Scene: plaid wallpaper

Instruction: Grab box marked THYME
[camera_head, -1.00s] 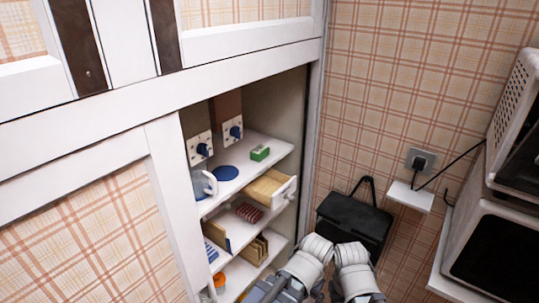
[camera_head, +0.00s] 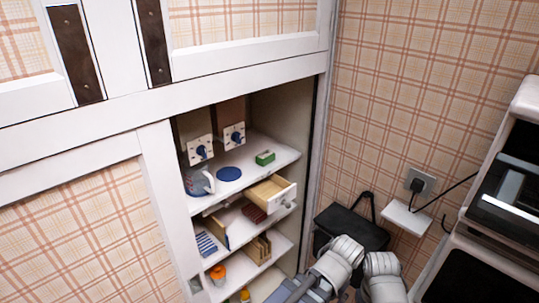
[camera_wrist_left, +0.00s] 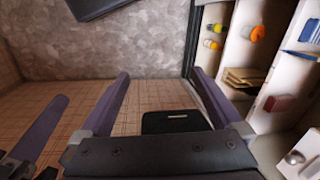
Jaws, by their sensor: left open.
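No lettering is readable, so I cannot tell which item is the THYME box. A small green box (camera_head: 265,158) lies on the upper shelf of the open cupboard in the head view. A reddish box (camera_wrist_left: 285,103) lies on a shelf at the right of the left wrist view.
A black case (camera_head: 352,228) stands by the wall to the right. A white-framed appliance (camera_head: 505,190) is at far right.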

